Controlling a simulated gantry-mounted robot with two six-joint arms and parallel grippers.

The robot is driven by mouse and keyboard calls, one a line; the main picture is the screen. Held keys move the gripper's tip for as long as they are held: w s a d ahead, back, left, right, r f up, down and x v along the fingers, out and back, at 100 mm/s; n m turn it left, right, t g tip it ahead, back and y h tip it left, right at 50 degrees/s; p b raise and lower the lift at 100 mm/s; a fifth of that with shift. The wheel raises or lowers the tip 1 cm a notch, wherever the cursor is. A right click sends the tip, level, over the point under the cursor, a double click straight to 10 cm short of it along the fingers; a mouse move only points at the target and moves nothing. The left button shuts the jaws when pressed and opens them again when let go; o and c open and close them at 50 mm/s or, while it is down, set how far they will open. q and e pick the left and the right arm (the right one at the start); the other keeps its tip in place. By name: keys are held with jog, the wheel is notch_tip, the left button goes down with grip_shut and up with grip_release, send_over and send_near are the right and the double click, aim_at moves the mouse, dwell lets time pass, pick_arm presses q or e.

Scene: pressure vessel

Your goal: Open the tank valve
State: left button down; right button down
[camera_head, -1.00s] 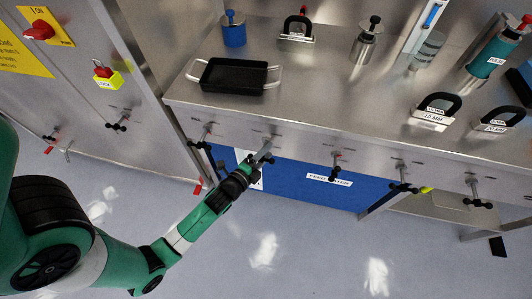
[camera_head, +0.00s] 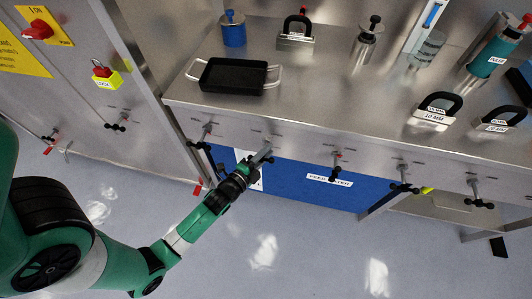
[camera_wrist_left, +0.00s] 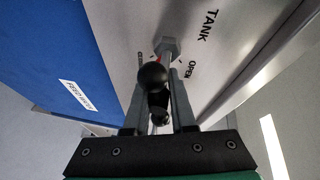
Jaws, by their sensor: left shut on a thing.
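The tank valve is a black ball-ended handle (camera_wrist_left: 153,76) on a metal stem (camera_wrist_left: 169,48), in front of a panel marked TANK and OPEN in the left wrist view. A red pointer shows beside the stem, partly hidden by the handle. My left gripper (camera_wrist_left: 160,112) has a finger on each side of the handle and is shut on it. In the head view my left gripper (camera_head: 262,157) is at the bench's front face, where it hides most of this valve. My right gripper is in neither view.
Similar valves stand along the bench front, one left (camera_head: 200,144) and one right (camera_head: 335,172) of my gripper. A blue panel (camera_head: 310,183) lies below. A black tray (camera_head: 233,76) and several weights are on the bench (camera_head: 300,100). The floor in front is clear.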

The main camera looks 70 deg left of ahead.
pick_arm(q)
jog(key=shift+s+a+r+n+t+y+b, duration=0.1)
jog(key=shift+n+t+y+b, duration=0.65)
jog(key=shift+n, duration=2.2)
jog(key=shift+s+r+n+t+y+b, duration=0.1)
jog(key=shift+n+y+b, duration=1.25)
jog(key=shift+n, duration=1.65)
jog(key=shift+s+a+r+n+t+y+b, duration=0.1)
jog(key=shift+n+t+y+b, duration=0.25)
jog(key=shift+n+y+b, duration=1.65)
jog(key=shift+n+h+p, duration=0.7)
jog(key=shift+n+p, duration=0.35)
jog(key=shift+n, duration=0.1)
